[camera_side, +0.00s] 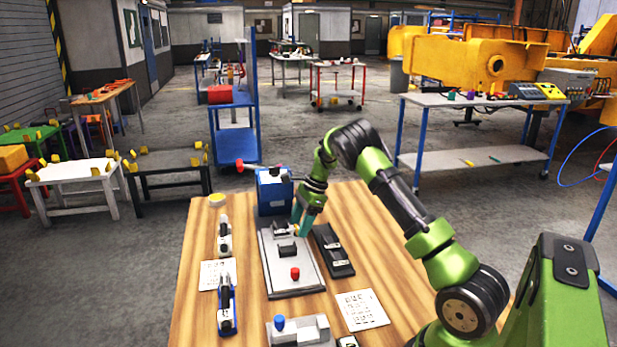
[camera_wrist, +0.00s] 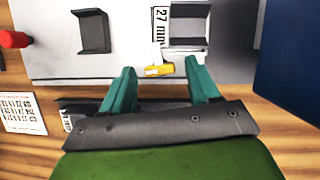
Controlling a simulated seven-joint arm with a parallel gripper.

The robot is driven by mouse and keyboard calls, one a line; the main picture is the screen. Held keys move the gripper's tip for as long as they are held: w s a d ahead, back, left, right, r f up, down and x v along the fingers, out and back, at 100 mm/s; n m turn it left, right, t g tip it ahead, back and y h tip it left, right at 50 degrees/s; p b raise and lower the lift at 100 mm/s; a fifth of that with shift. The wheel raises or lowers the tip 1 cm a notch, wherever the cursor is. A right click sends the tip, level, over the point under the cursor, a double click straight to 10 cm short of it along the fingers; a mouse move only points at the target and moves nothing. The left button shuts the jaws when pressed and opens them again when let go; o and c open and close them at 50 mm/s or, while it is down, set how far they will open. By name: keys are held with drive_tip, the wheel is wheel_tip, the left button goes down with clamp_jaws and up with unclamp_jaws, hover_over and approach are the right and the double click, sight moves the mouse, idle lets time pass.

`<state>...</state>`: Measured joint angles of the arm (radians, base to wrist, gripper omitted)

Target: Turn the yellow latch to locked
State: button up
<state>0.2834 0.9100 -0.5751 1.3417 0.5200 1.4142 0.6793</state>
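The yellow latch (camera_wrist: 158,71) is a small yellow piece at the edge of a light grey fixture plate (camera_wrist: 110,62), below a "27 mm" label. It lies between my fingertips in the wrist view, with a gap to each finger. I cannot tell its height relative to the tips or its lock position. My gripper (camera_wrist: 160,67) has two teal fingers, spread apart and holding nothing. In the side view my gripper (camera_side: 304,226) is low over the plate's (camera_side: 291,285) far right edge; the latch cannot be made out there.
A blue box (camera_side: 273,190) stands close behind my gripper. A black tool case (camera_side: 333,252) lies right of the plate. A printed sheet (camera_side: 362,310) lies nearer.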

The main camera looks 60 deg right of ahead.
drive_tip(key=c, duration=0.9)
drive_tip(key=shift+m+h, duration=0.3)
drive_tip(key=shift+m, duration=0.6)
drive_tip(key=shift+c, duration=0.3)
drive_tip(key=o, duration=1)
drive_tip(key=shift+o, duration=0.2)
drive_tip(key=shift+s+r, duration=0.1)
drive_tip(key=v, duration=1.6)
drive_tip(key=shift+s+r, duration=0.3)
drive_tip(key=shift+s, duration=0.05)
